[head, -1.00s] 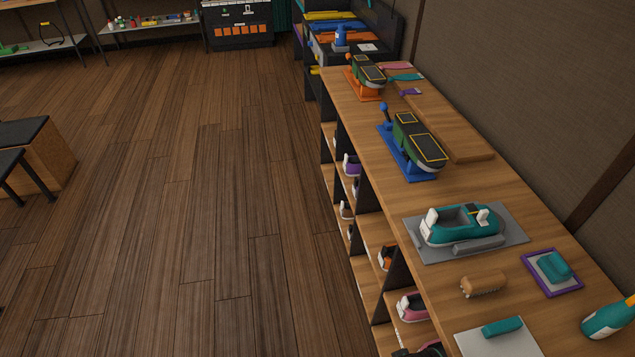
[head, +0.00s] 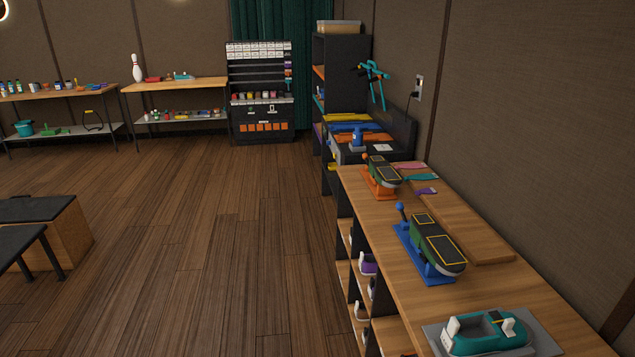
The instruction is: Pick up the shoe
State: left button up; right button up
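A teal and white shoe (head: 487,333) sits upright on a grey mat (head: 545,340) on the wooden counter, at the bottom edge of the head view. Two dark green shoes lie sole up on stands farther along the counter: one shoe (head: 437,242) on a blue stand (head: 412,252), one shoe (head: 384,171) on an orange stand (head: 378,186). A purple and white shoe (head: 367,264) and several others sit in the cubbies under the counter. Which shoe is meant cannot be told. Neither of my grippers shows.
The wooden counter (head: 520,290) runs along the right wall, with a raised board (head: 470,235) on it. A black bench (head: 45,225) stands at left. A rack (head: 262,95) and shelves (head: 180,88) line the far wall. The wooden floor (head: 210,240) between is clear.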

aim_at(475, 335)
jog(key=z, duration=1.25)
